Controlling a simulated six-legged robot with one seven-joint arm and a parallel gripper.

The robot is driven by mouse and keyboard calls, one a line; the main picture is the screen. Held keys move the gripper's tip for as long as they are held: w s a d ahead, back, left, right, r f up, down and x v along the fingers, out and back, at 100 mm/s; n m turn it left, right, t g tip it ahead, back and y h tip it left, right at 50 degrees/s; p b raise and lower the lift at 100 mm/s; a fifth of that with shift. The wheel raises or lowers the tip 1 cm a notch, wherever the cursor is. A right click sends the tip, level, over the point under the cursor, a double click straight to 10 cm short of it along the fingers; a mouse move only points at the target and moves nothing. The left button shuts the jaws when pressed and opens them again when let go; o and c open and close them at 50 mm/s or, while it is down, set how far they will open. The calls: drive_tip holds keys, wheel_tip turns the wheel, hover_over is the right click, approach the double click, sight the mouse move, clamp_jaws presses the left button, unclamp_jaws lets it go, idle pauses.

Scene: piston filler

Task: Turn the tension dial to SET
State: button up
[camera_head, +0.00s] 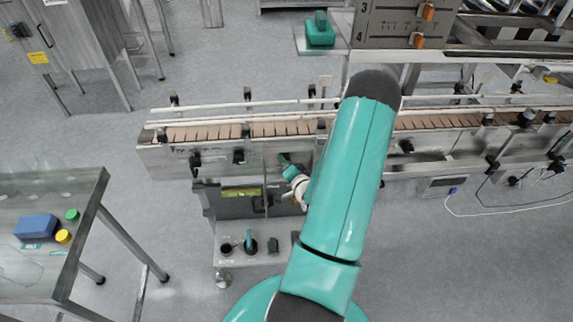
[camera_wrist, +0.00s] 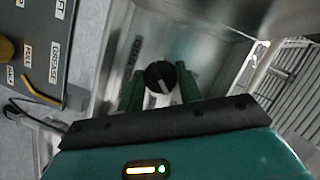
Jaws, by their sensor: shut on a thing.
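A round black dial (camera_wrist: 160,76) with a pale pointer line sits on a bare metal face in the middle of the wrist view. The pointer line slants toward the lower edge of the picture. My gripper (camera_head: 284,164) is at the front side of the conveyor in the head view. In the wrist view its two green fingers stand on either side of the dial, shut on it. I cannot make out a SET mark. The dial is hidden in the head view.
A dark panel (camera_wrist: 45,45) with white labels and a yellow part is left of the dial. The conveyor (camera_head: 215,132) crosses behind my arm. A low shelf (camera_head: 232,284) with small knobs stands below; a steel table (camera_head: 85,195) is left.

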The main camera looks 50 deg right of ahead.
drive_tip(key=shift+d, duration=0.1)
idle(0.3)
drive_tip(key=o, duration=1)
drive_tip(key=v, duration=1.3)
drive_tip(key=shift+s+a, duration=0.25)
drive_tip(key=shift+s, duration=0.1)
drive_tip(key=shift+s, duration=0.1)
